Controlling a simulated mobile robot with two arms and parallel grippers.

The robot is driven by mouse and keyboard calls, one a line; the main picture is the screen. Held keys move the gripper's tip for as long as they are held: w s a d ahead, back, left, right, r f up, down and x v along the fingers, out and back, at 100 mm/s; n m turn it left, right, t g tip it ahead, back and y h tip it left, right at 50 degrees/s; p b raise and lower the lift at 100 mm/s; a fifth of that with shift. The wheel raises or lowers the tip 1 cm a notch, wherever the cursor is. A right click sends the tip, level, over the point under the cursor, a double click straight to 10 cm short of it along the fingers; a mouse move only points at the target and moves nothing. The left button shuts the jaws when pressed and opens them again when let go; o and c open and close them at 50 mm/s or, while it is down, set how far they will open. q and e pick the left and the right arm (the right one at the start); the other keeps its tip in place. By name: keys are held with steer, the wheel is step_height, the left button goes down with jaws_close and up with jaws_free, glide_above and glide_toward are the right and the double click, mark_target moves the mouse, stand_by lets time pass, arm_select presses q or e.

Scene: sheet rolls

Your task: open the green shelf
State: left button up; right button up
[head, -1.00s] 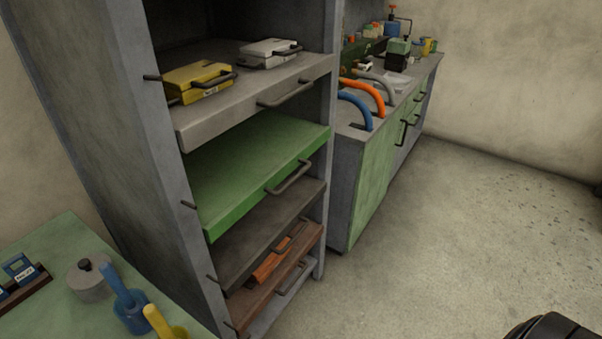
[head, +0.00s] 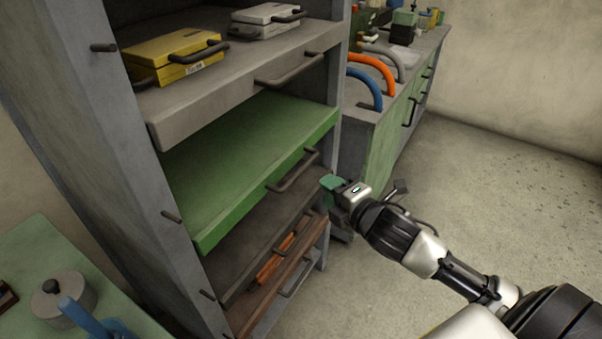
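The green shelf (head: 240,165) is a flat green sliding shelf in the grey rack, between the grey shelf above and the dark shelf below. Its dark bar handle (head: 294,171) is on the front edge, toward the right. My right gripper (head: 329,187) is in front of the rack, just right of the handle and a little lower in the picture, apart from it. A green piece shows at its tip; whether its fingers are open or shut is not clear. My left gripper is not in view.
The grey shelf (head: 243,86) above holds a yellow case (head: 173,62) and a white case (head: 266,20). Below are a dark shelf (head: 262,233) and a brown shelf (head: 290,277). A workbench (head: 387,130) stands behind to the right. The floor (head: 475,190) at right is clear.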

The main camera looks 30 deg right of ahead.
mark_target(303, 172)
steer(key=x, duration=1)
steer(key=shift+w+a+r, duration=0.2)
steer(key=shift+w+r, duration=0.15)
jaws_close()
